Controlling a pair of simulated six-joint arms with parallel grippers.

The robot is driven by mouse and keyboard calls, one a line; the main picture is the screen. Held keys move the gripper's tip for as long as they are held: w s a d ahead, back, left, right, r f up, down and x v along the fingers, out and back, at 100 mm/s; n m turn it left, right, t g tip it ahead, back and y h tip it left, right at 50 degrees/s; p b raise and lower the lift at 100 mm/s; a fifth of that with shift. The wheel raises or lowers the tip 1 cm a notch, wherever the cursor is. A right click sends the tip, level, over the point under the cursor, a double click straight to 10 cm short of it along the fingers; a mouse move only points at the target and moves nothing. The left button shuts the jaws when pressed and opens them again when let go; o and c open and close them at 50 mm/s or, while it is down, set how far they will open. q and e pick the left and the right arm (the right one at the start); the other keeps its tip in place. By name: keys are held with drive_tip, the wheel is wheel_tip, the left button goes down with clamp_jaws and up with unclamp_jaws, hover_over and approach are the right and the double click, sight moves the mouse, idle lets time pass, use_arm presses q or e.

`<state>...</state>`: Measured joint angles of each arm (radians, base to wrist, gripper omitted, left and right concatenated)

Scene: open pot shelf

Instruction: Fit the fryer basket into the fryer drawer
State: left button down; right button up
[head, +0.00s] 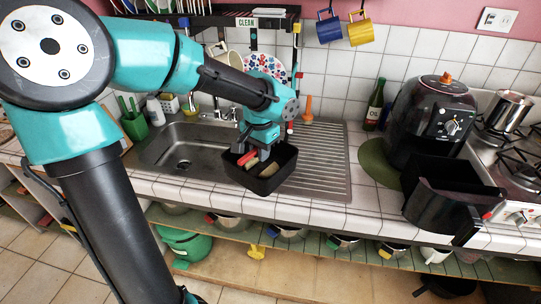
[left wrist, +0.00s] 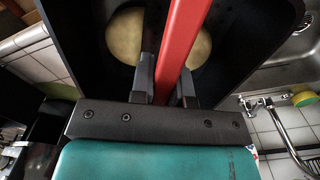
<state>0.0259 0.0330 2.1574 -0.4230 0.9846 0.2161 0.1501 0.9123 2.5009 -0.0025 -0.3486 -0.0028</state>
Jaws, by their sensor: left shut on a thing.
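The black fryer basket (head: 284,170) is held up over the front of the sink and drainboard. My left gripper (head: 255,154) is shut on its red handle bar (head: 246,158), and the bar also shows between the fingers in the left wrist view (left wrist: 184,35). Tan round pieces (left wrist: 207,48) show inside the basket in the left wrist view, partly hidden by the bar and fingers. The black fryer drawer (head: 438,209) sits open and apart from the basket, at the right by the counter's front edge, in front of the fryer body (head: 431,122). My right gripper is out of view.
The sink (head: 165,160) lies left of the basket and the ribbed drainboard (head: 322,165) behind and right. A green round mat (head: 378,163) and a bottle (head: 375,105) stand by the fryer. Mugs (head: 329,27) hang above. A stove (head: 515,170) is at the far right.

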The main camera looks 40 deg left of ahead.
use_arm(q)
drive_tip(key=n, duration=0.1)
drive_tip(key=s+a+n, duration=0.1)
drive_tip(key=n, duration=0.1)
drive_tip(key=a+r+n, duration=0.1)
drive_tip(key=shift+s+a+r+n, duration=0.1)
drive_tip(key=shift+s+n, duration=0.15)
drive_tip(key=shift+n, duration=0.05)
drive_tip(key=shift+s+a+r+n, duration=0.2)
drive_tip(key=shift+s+a+n, duration=0.15)
drive_tip(key=shift+n, duration=0.5)
drive_tip(key=shift+s+a+r+n, duration=0.2)
drive_tip(key=shift+a+n, duration=0.15)
drive_tip(key=shift+n, duration=0.5)
